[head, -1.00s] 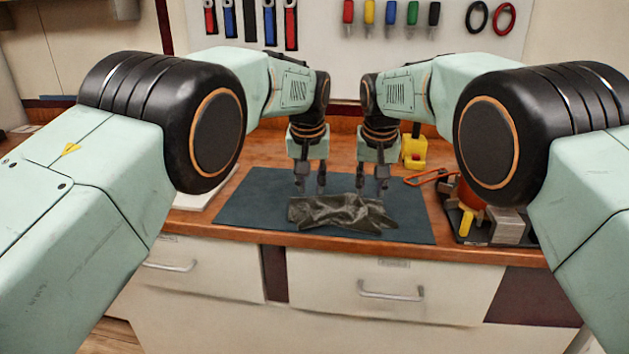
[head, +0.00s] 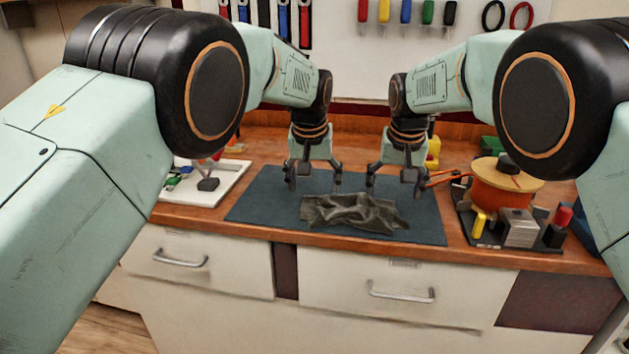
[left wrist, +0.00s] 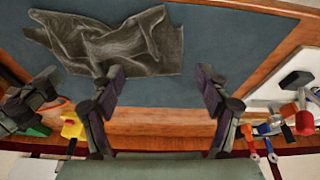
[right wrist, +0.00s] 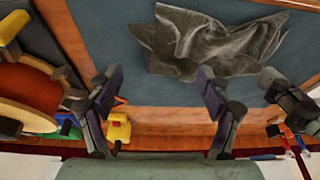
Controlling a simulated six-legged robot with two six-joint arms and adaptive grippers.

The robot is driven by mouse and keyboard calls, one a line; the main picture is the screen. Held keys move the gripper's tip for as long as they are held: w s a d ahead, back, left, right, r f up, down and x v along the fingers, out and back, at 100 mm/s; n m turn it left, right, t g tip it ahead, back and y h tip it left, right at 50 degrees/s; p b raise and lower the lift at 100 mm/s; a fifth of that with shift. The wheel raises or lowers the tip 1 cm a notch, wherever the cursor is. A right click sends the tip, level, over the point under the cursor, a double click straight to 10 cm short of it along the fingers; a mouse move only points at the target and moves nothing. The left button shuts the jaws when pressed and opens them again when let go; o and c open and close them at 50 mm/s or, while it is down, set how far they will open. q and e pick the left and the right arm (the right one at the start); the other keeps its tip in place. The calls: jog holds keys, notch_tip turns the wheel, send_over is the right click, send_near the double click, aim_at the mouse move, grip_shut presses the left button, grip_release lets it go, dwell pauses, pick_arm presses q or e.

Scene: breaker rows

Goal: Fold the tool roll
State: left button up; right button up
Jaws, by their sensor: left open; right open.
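The tool roll (head: 352,212) is a dark grey, crumpled cloth lying on the blue-grey mat (head: 262,196), near the mat's front edge. It also shows in the left wrist view (left wrist: 125,45) and the right wrist view (right wrist: 205,42). My left gripper (head: 314,186) is open and empty, above the mat behind the roll's left part. My right gripper (head: 394,188) is open and empty, above the mat behind the roll's right part. Both grippers are apart from the cloth. The cloth is rumpled, so its layers cannot be told apart.
A white tray (head: 222,190) with small parts stands left of the mat. On the right are a dark tray (head: 470,232) with an orange spool (head: 500,190), a metal block (head: 519,229) and orange-handled pliers (head: 447,177). Tools hang on the back wall. Drawers are below the counter.

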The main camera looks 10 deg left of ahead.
pick_arm(q)
jog(key=shift+o, duration=0.6)
jog(key=shift+r, duration=0.2)
pick_arm(e)
jog(key=shift+o, duration=0.3)
jog(key=shift+r, duration=0.2)
pick_arm(q)
notch_tip(320, 180, up, 7)
jog(key=p, duration=0.7)
jog(key=shift+r+p, duration=0.2)
jog(key=shift+p, duration=0.2)
pick_arm(e)
notch_tip(320, 180, up, 8)
jog(key=shift+f, duration=0.25)
pick_arm(q)
jog(key=shift+f, duration=0.15)
pick_arm(e)
jog(key=shift+w+a+f, duration=0.1)
jog(key=shift+f, duration=0.05)
pick_arm(q)
jog(key=shift+f, duration=0.1)
pick_arm(e)
jog(key=shift+f, duration=0.1)
